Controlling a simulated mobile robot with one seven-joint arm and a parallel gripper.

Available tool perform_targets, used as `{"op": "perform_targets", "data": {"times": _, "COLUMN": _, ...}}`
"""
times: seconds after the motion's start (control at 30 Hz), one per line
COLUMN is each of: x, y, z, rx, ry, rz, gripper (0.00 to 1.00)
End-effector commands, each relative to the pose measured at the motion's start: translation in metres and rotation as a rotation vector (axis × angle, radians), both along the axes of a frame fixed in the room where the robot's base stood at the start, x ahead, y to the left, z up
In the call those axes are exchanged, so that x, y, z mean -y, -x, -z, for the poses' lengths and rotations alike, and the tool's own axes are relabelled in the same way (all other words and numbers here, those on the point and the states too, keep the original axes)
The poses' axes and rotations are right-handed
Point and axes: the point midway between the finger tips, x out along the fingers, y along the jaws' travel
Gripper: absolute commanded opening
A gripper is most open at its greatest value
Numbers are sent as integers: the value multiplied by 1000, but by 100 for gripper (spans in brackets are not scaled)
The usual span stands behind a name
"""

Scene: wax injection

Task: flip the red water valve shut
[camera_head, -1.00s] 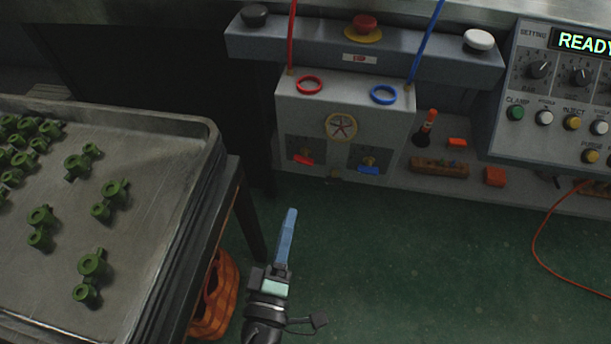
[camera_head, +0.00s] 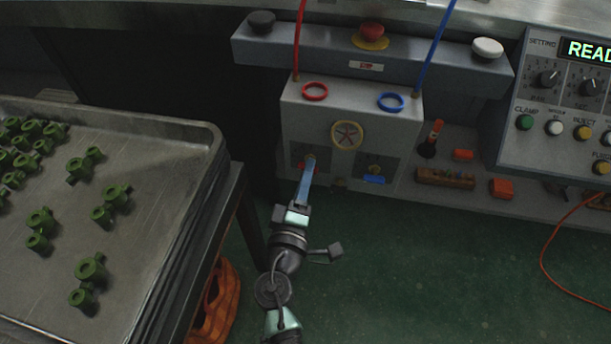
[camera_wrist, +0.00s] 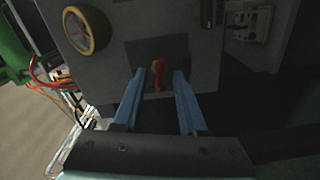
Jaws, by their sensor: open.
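The red water valve (camera_wrist: 159,75) has a small red lever with a yellowish part beside it. It sits in a dark recessed square on the grey box front. In the wrist view it shows between my gripper's two blue fingers (camera_wrist: 158,88), which are open, one on each side. I cannot tell whether they touch it. In the head view my gripper (camera_head: 308,174) reaches up to the left recess and hides most of the red valve (camera_head: 299,165).
A blue valve (camera_head: 374,180) sits in the right recess. Red (camera_head: 314,92) and blue (camera_head: 390,102) rings lie on the box top with hoses behind. A metal tray (camera_head: 150,230) of green parts stands at left.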

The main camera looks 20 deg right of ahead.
Motion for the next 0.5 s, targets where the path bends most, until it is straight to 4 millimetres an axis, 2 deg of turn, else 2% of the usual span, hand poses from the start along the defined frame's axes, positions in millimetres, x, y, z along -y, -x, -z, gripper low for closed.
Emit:
{"op": "perform_targets", "data": {"times": 0.13, "x": 0, "y": 0, "z": 0, "rx": 0, "ry": 0, "rz": 0, "gripper": 41}}
{"op": "perform_targets", "data": {"times": 0.17, "x": 0, "y": 0, "z": 0, "rx": 0, "ry": 0, "rz": 0, "gripper": 38}}
{"op": "perform_targets", "data": {"times": 0.37, "x": 0, "y": 0, "z": 0, "rx": 0, "ry": 0, "rz": 0, "gripper": 2}}
{"op": "perform_targets", "data": {"times": 0.5, "x": 0, "y": 0, "z": 0, "rx": 0, "ry": 0, "rz": 0, "gripper": 0}}
